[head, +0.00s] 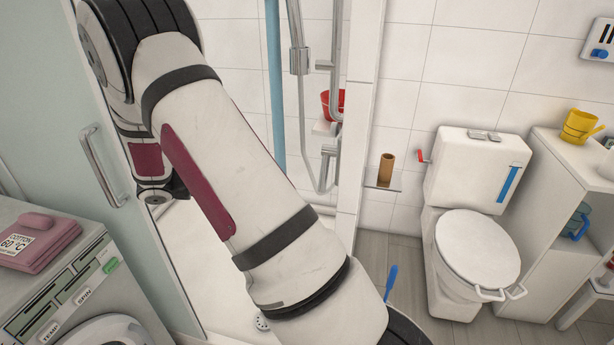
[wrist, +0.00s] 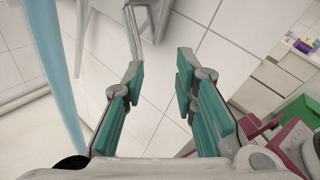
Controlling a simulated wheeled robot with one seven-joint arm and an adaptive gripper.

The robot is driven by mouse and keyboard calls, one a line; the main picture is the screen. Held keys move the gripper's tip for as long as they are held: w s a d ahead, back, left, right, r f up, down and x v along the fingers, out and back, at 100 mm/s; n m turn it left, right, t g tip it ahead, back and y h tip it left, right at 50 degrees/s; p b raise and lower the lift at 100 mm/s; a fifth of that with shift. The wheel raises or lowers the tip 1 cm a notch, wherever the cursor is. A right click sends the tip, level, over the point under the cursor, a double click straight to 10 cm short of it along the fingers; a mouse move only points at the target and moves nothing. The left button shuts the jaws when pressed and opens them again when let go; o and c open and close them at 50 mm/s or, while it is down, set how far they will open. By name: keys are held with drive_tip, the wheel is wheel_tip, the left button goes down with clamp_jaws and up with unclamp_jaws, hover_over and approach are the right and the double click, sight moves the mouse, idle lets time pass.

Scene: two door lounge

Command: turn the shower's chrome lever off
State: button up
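Chrome shower pipework (head: 300,60) runs down the tiled wall behind my arm in the head view. A chrome fitting (head: 328,165) bends at its lower end; I cannot tell for sure which part is the lever. My gripper does not show in the head view, where my arm crosses the shower opening. Nothing is held.
A glass panel with a chrome handle (head: 98,165) stands at left, beside a washing machine (head: 75,290). A toilet (head: 470,240) and white shelf unit (head: 560,190) stand at right. A light blue pole (wrist: 58,75) passes left of my gripper.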

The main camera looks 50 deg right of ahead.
wheel_tip(320, 180, down, 4)
drive_tip(key=w+d+n+h, duration=0.2)
drive_tip(key=w+n+h, duration=0.1)
drive_tip(key=x, duration=1.4)
drive_tip(key=shift+s+f+p, duration=0.2)
drive_tip(key=shift+f+p, duration=0.05)
drive_tip(key=shift+p, duration=0.2)
drive_tip(key=shift+a, duration=0.15)
clamp_jaws()
